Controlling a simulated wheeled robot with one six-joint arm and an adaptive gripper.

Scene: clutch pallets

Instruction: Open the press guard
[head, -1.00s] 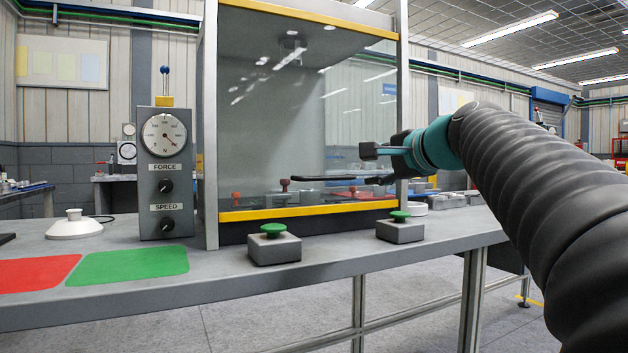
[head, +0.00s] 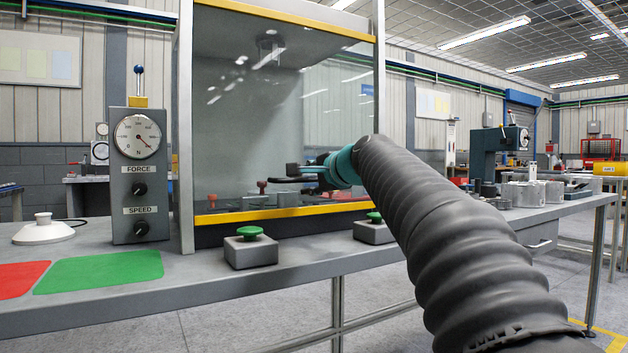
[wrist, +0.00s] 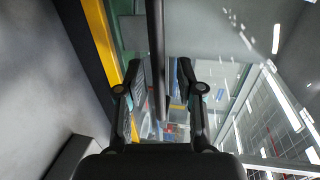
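The press guard (head: 225,120) is a clear panel with yellow strips along its top and bottom edges. It is down, covering the front of the press. In the wrist view its yellow strip (wrist: 103,40) runs along the left, and a dark handle bar (wrist: 156,40) stands out before the panel. My gripper (head: 288,173) is in front of the lower part of the guard. In the wrist view its fingers (wrist: 160,75) are open, one on each side of the bar, with gaps showing. In the head view I cannot tell the handle from the fingers.
Two green push buttons on grey boxes, left (head: 250,250) and right (head: 374,230), stand before the press. A control box (head: 139,175) with a dial is at left, beside a green mat (head: 100,270) and a red mat (head: 18,278).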

